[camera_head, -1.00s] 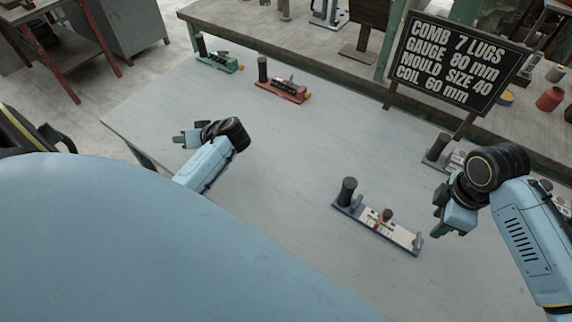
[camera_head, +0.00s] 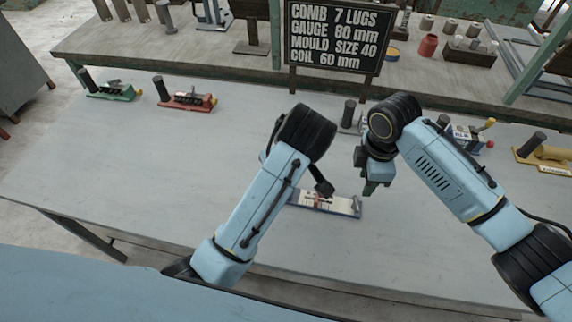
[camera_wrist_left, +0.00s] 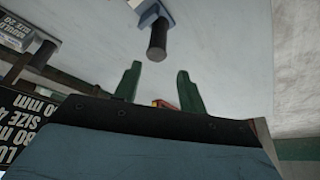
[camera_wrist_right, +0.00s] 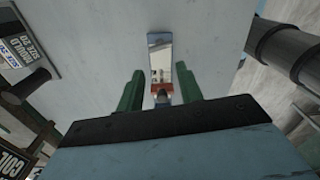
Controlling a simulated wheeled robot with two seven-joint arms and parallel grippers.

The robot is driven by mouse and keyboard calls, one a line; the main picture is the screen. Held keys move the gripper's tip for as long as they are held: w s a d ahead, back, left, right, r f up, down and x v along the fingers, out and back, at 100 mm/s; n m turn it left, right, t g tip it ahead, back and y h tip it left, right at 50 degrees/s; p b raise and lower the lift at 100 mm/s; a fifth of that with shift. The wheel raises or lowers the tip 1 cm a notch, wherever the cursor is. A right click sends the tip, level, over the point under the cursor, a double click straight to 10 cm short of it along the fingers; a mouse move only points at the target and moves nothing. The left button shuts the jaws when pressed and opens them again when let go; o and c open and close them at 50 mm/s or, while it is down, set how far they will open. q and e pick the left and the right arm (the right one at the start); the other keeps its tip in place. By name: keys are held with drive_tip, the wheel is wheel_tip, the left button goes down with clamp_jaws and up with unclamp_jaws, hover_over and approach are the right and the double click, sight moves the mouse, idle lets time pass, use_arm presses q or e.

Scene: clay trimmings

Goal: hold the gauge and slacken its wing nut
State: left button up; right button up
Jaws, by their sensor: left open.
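The gauge (camera_head: 340,205) lies on the grey table, a narrow blue bar with a white scale, partly hidden by my left arm. Its dark upright post (camera_wrist_left: 157,38) shows in the left wrist view, just beyond my left fingertips and not between them. My left gripper (camera_head: 323,187) is open and empty above the gauge. My right gripper (camera_head: 376,188) is near the gauge's right end, its fingers apart. In the right wrist view the gauge (camera_wrist_right: 160,55) runs away between the fingers, with a reddish-brown part (camera_wrist_right: 161,88), perhaps the wing nut, in the gap; contact cannot be told.
A green fixture (camera_head: 110,92) and a red fixture (camera_head: 187,101) stand at the back left. More fixtures, one labelled BLK (camera_head: 463,136) and one tan (camera_head: 545,153), stand at the right. A black sign (camera_head: 335,38) stands behind.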

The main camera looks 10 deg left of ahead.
use_arm(q)
drive_tip(key=x, duration=1.3)
drive_tip(key=shift+d+f, duration=0.1)
drive_tip(key=shift+d, duration=0.2)
drive_tip(key=c, duration=0.9)
use_arm(e)
drive_tip(key=shift+c, duration=0.7)
